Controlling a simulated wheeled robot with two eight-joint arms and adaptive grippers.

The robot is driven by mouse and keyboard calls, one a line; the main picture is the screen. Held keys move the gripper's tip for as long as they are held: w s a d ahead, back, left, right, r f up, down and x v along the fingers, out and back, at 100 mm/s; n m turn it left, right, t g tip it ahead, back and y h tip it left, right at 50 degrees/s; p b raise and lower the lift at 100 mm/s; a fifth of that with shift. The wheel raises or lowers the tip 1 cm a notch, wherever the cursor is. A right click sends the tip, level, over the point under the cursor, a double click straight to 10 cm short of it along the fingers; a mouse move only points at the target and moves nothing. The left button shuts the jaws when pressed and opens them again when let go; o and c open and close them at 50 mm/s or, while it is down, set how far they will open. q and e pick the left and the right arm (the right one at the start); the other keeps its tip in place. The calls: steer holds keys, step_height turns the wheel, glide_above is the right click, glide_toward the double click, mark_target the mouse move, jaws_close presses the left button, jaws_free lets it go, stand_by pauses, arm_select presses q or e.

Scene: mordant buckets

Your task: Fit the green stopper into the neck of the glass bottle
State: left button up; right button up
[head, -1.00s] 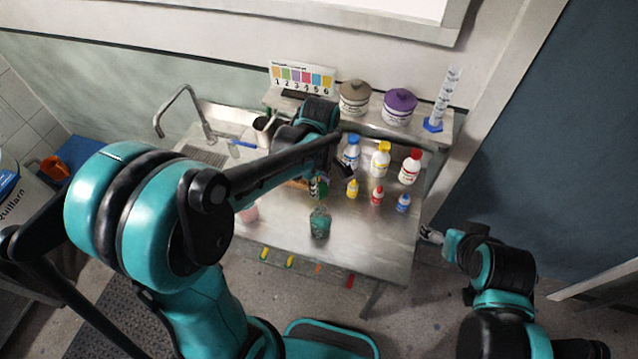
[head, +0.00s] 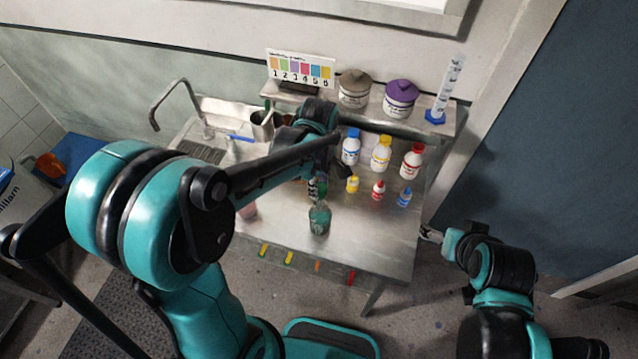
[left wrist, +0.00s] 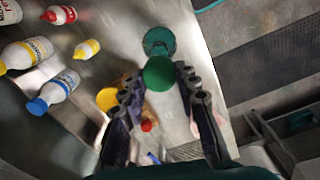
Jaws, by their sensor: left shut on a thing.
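The glass bottle (head: 319,221), tinted green, stands upright near the front middle of the steel table. It also shows from above in the left wrist view (left wrist: 160,40). My left gripper (head: 317,183) is above and slightly behind the bottle in the head view. In the left wrist view the gripper's two dark fingers (left wrist: 160,84) are shut on the green stopper (left wrist: 160,73), whose round top shows. The stopper partly overlaps the bottle there; its lower end is hidden, and I see no contact with the neck. My right gripper (head: 431,236) is beside the table's right edge, its fingers unclear.
Small dropper bottles (head: 378,190) and larger white bottles (head: 381,155) stand right of and behind my left gripper. A pink cup (head: 247,209) is to the left. A shelf behind holds two lidded jars (head: 400,100) and a cylinder (head: 447,90). The front right tabletop is clear.

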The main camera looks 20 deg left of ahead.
arm_select(q)
steer(key=shift+f+b, duration=2.2)
steer(key=shift+f, duration=0.5)
steer(key=o, duration=1)
step_height(320, 180, up, 12)
steer(key=s+a+f+m+t+b, duration=0.1)
steer(key=s+f+m+t+b, duration=0.1)
steer(key=s+f+m+b, duration=0.1)
steer(key=s+a+f+m+t+b, duration=0.2)
steer(key=s+f+m+b, duration=0.2)
steer(key=f+m+b, duration=0.2)
steer(key=s+a+f+m+t+b, duration=0.1)
steer(key=s+f+m+t+b, duration=0.2)
steer(key=f, duration=0.4)
steer(key=shift+s+a+f+m+b, duration=0.1)
steer(key=shift+s+a+m+b, duration=0.1)
steer(key=shift+m+b, duration=0.85)
